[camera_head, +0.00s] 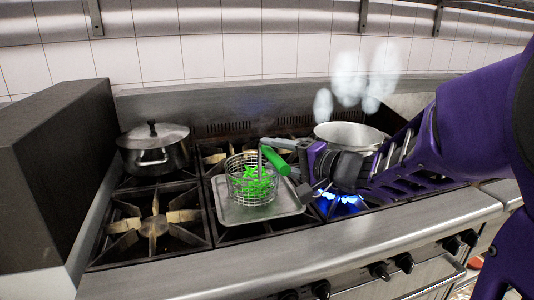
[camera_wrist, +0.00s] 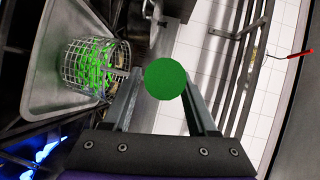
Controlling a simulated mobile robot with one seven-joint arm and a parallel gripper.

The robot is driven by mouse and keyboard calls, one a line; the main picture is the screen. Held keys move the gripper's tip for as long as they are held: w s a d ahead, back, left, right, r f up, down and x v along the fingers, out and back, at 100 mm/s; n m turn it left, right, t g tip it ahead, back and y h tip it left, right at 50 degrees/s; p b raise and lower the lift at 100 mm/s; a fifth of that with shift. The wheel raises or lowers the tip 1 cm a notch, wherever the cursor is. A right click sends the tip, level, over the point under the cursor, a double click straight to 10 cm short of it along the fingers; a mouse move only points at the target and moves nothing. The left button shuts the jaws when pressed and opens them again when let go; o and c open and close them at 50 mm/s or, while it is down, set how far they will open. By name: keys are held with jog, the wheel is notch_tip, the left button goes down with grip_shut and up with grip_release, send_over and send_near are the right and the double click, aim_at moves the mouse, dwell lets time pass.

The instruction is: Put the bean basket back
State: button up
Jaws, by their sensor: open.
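The bean basket (camera_head: 251,181) is a round wire basket with green beans inside. It stands upright on a square metal tray (camera_head: 229,214) on the stove. Its green handle (camera_head: 275,159) sticks out toward my gripper (camera_head: 290,165). In the wrist view the basket (camera_wrist: 96,66) is at the left, and the round green handle end (camera_wrist: 166,79) lies between the two fingers of my gripper (camera_wrist: 168,90). The fingers are open around the handle; contact cannot be told. An open steaming pot (camera_head: 347,134) stands behind my gripper over a lit blue flame.
A lidded pot (camera_head: 154,147) stands at the back left of the stove. An empty burner (camera_head: 152,226) is at the front left. A dark block (camera_head: 66,165) borders the stove's left side. Blue flames (camera_head: 340,203) burn right of the tray.

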jog(key=p+v, duration=0.7)
jog(key=v, duration=0.4)
jog(key=shift+d, duration=0.1)
